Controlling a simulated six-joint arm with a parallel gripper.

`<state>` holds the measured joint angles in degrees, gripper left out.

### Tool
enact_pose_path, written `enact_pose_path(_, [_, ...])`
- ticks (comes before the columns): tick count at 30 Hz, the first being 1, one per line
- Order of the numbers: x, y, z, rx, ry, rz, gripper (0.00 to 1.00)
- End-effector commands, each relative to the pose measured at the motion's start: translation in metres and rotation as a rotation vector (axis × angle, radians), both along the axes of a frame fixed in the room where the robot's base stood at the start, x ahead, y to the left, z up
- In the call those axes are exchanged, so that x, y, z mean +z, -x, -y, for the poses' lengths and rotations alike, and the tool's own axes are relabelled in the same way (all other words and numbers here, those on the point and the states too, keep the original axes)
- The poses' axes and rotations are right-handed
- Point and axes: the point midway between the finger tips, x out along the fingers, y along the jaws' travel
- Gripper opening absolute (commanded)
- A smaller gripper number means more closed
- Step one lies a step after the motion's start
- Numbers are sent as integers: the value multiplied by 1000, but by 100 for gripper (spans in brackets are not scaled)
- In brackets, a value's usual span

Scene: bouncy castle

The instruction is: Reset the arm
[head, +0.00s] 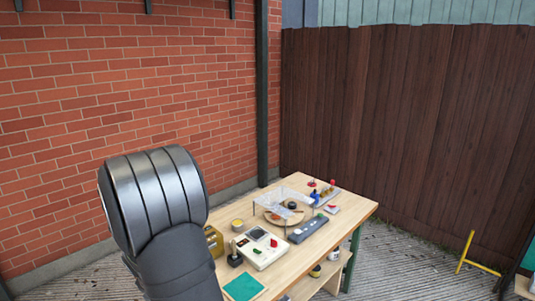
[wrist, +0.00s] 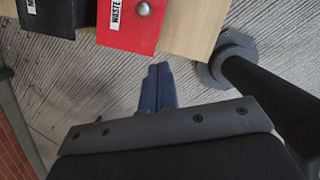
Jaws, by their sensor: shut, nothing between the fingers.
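My gripper (wrist: 159,86) shows in the wrist view, with its two blue-grey fingers together and nothing between them. It hangs over the grey concrete floor, beside the edge of a wooden bench. In the head view my gripper cannot be seen; only a large part of my arm shows at the lower left, in front of the brick wall and the left end of the workbench (head: 325,235).
The workbench holds a control box (head: 262,251), a green mat (head: 244,287), a clear stand (head: 285,198) and small items. In the wrist view a red box labelled WASTE (wrist: 130,25) lies near the fingers. A brick wall (head: 130,80) and a brown fence (head: 410,120) stand behind.

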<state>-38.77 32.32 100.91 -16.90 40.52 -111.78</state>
Motion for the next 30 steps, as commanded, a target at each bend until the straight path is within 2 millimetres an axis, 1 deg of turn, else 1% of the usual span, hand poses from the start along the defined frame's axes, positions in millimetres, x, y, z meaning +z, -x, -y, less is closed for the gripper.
enact_pose_path(1, [-10,-1,1,-1,3,-4,0])
enact_pose_path(3, [-22,-4,2,-1,3,-4,0])
enact_pose_path(6, [-37,-8,3,-1,3,-3,0])
enact_pose_path(8, [-43,-12,3,-2,1,-1,0])
enact_pose_path(9, [-44,-20,5,-4,0,0,0])
enact_pose_path(12, [-46,-33,7,-3,0,0,0])
enact_pose_path(16, [-48,-43,9,-1,1,0,0])
enact_pose_path(21, [-48,-48,10,-1,0,0,0])
enact_pose_path(30, [-48,-46,9,0,0,0,0])
